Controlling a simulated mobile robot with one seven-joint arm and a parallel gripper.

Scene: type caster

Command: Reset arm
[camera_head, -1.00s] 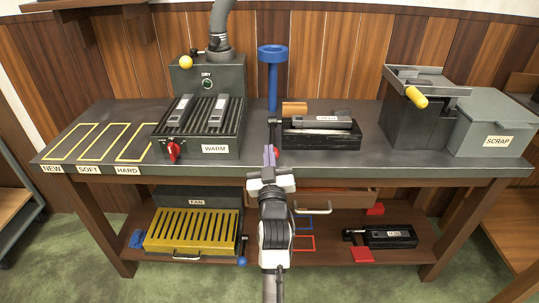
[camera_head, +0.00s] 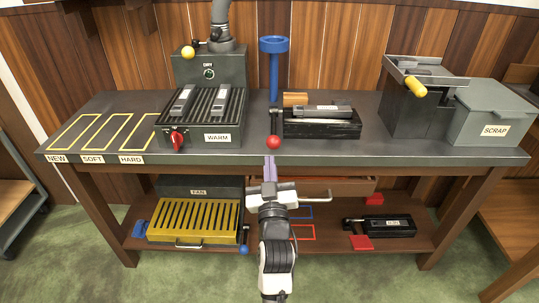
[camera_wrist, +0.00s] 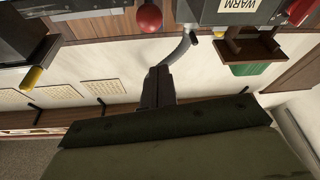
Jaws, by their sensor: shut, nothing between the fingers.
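My gripper (camera_head: 270,168) is in front of the workbench's front edge, near its middle. Its fingers are together and hold nothing. In the wrist view my gripper (camera_wrist: 160,85) points toward the bench front, and a red ball knob (camera_wrist: 148,17) shows beyond it. In the head view the red ball knob (camera_head: 245,142) belongs to a lever beside a black mould block (camera_head: 320,128), just above the fingertips. My gripper is apart from the bench and its fixtures.
The workbench (camera_head: 350,147) carries a WARM heater (camera_head: 230,122), a blue funnel stand (camera_head: 273,75), a yellow-handled machine (camera_head: 415,85) and a SCRAP bin (camera_head: 490,112). A yellow FAN grate (camera_head: 195,220) stands on the lower shelf.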

